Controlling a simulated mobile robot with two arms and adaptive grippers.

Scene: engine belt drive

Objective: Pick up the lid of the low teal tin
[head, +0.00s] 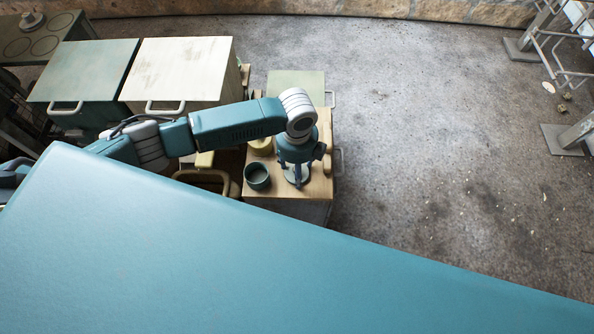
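A low, round teal tin (257,177) stands on the wooden top of a small cabinet. Its top looks open, with a dark inside. My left gripper (297,181) points down over the same wooden top, just right of the tin and apart from it. The gripper is small and seen from above, so I cannot tell whether its fingers are open or shut on something. I cannot make out the lid; the gripper may hide it. My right gripper is not in view.
A yellowish round container (260,146) stands behind the teal tin, partly hidden by my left arm. The wooden cabinet top (318,196) has little free room. Teal (88,70) and cream (180,68) cabinets stand behind left.

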